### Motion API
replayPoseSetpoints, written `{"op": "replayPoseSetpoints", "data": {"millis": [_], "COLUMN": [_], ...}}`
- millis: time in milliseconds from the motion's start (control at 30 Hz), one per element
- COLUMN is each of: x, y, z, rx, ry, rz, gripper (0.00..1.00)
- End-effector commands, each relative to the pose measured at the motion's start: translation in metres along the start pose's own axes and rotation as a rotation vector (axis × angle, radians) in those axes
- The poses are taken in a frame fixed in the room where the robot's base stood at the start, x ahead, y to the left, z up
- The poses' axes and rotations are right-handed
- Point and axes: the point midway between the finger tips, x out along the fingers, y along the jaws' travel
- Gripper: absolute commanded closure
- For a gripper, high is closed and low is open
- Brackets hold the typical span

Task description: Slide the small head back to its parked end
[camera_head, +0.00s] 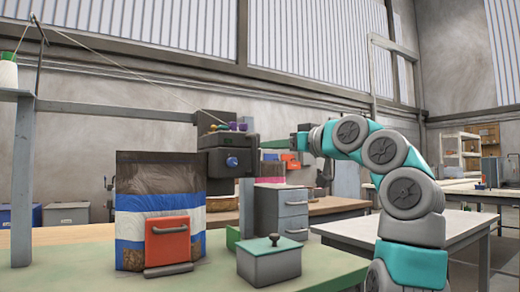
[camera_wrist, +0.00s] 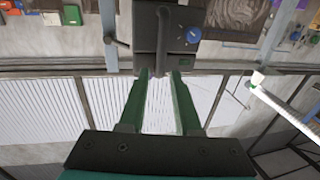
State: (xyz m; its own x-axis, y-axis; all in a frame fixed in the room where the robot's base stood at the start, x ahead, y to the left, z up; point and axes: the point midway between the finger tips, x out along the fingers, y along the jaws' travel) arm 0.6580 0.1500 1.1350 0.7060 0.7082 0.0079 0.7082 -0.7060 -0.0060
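The small head is a dark block (camera_head: 230,160) with a blue knob, on the beam above the right side of the striped bag (camera_head: 160,210). In the wrist view the head (camera_wrist: 190,20) is at the top, with its blue knob right of centre. A dark bar (camera_wrist: 162,45) reaches from it toward my fingers. My gripper (camera_head: 292,142) is right of the head; in the wrist view its two green fingers (camera_wrist: 160,75) are parted, with the bar's end between their tips. Gaps seem to show beside the bar. I cannot tell whether either finger touches it.
A grey beam (camera_head: 115,109) runs left from the head to a post. Thread runs down to the head from the upper left, where a thread cone (camera_head: 8,72) stands. A grey lidded box (camera_head: 268,262) and a red panel (camera_head: 168,240) are below. Grey drawers (camera_head: 292,212) stand behind.

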Motion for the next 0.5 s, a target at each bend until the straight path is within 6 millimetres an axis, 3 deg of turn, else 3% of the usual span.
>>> {"op": "replayPoseSetpoints", "data": {"millis": [267,500], "x": [0.014,0.049], "y": [-0.001,-0.001], "z": [0.003,0.003], "rx": [-0.002,0.001], "ry": [-0.011,-0.013], "rz": [-0.005,-0.005], "gripper": [0.68,0.68]}}
